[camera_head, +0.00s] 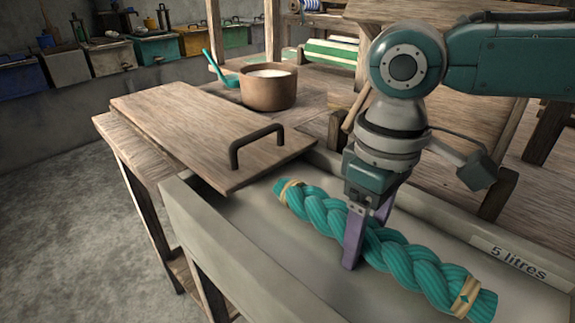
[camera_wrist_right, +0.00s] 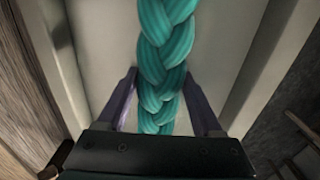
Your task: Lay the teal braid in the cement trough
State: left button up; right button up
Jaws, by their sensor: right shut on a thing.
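The teal braid (camera_head: 407,262) is a thick plaited rope with a tan tie near each end. It lies slantwise within the grey cement trough (camera_head: 222,240), between its long walls. I cannot tell whether it rests on the trough floor or hangs just above it. My right gripper (camera_head: 367,236) points down with its purple fingers on either side of the braid's middle, shut on it. In the right wrist view the braid (camera_wrist_right: 165,55) runs between the fingers, with the pale trough (camera_wrist_right: 105,45) around it. My left gripper is out of view.
A wooden lid (camera_head: 190,130) with a dark handle (camera_head: 255,148) covers the trough's far left part. Behind it stand a brown pot (camera_head: 268,88) of pale contents and a teal ladle (camera_head: 214,68). A "5 litres" label (camera_head: 509,258) marks the right wall. Wooden loom beams stand behind.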

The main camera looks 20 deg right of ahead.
jog(key=shift+f, duration=0.2)
jog(key=o, duration=1)
jog(key=shift+c, duration=0.2)
jog(key=shift+o, duration=1)
